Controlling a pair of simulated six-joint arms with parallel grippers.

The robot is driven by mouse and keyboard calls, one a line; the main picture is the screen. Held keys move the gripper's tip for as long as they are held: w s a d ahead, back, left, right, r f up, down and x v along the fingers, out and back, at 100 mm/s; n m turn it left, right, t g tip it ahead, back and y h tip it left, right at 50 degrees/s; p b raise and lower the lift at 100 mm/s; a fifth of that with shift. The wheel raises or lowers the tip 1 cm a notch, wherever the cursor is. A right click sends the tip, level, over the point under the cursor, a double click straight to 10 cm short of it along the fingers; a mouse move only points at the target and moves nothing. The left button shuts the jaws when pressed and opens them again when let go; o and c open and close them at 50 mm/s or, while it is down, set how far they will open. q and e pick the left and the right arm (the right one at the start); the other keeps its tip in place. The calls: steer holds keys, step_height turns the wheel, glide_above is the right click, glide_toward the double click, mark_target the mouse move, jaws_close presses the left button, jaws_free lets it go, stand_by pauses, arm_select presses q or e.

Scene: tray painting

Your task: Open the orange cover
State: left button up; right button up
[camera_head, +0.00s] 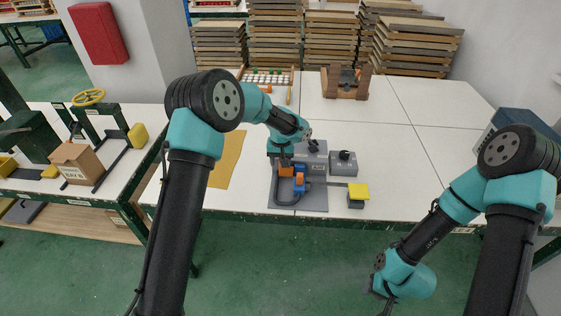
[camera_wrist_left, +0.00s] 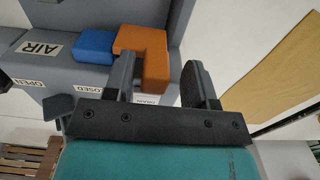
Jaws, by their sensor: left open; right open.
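The orange cover (camera_wrist_left: 143,42) is a small block on a grey fixture in the left wrist view, beside a blue block (camera_wrist_left: 95,46). Orange also shows under my left arm in the head view (camera_head: 286,171). My left gripper (camera_wrist_left: 163,78) is open at the cover. One finger overlaps the cover in the picture and part of the orange shows between the fingers; I cannot tell whether they touch. In the head view the left fingers are mostly hidden by the arm. My right gripper (camera_head: 380,292) hangs low at the right, in front of the table and away from the fixture.
The grey fixture (camera_wrist_left: 45,20) carries AIR, OPEN and CLOSED labels. A grey box with a black knob (camera_head: 343,162) and a yellow-topped block (camera_head: 358,191) stand right of it. A tan sheet (camera_head: 227,160) lies to the left. The white table (camera_head: 410,150) is clear at the right.

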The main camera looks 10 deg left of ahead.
arm_select(q)
step_height(320, 180, up, 17)
stand_by(0.6)
